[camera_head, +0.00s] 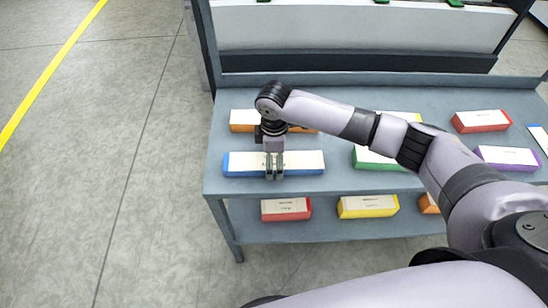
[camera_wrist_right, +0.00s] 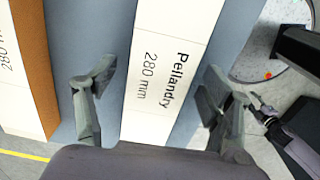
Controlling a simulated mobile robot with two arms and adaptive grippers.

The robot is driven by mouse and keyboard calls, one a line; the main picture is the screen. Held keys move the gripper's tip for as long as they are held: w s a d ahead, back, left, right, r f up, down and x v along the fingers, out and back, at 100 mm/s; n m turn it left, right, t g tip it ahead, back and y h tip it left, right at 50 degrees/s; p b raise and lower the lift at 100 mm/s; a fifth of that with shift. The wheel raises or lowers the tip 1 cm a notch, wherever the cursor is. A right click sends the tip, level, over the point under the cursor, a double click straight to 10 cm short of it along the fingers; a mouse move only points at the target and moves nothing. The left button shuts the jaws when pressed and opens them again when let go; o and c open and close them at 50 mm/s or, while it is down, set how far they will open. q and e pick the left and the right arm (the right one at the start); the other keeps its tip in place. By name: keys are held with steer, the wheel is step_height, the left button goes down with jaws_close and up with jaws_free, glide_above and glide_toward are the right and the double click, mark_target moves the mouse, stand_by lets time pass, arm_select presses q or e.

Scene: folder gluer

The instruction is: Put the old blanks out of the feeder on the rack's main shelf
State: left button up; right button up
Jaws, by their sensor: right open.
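My right gripper (camera_head: 274,172) is open and reaches down over a long pack with blue sides and a white top (camera_head: 305,161). The pack lies on the front left of the rack's upper blue-grey shelf (camera_head: 350,182). In the right wrist view my right gripper (camera_wrist_right: 158,92) has one finger on each side of this white-topped pack (camera_wrist_right: 165,50). Its label reads something like "Peilandry 280 mm". The fingers look apart from its sides. I cannot tell which packs are the old blanks.
An orange pack (camera_head: 243,120) lies behind, partly hidden by my arm. Green (camera_head: 372,158), purple (camera_head: 507,157) and red (camera_head: 481,121) packs lie to the right. The lower shelf (camera_head: 325,228) holds red (camera_head: 286,209) and yellow (camera_head: 368,206) packs. Open floor (camera_head: 90,150) lies left.

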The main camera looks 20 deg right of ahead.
step_height(320, 180, up, 12)
stand_by(0.6)
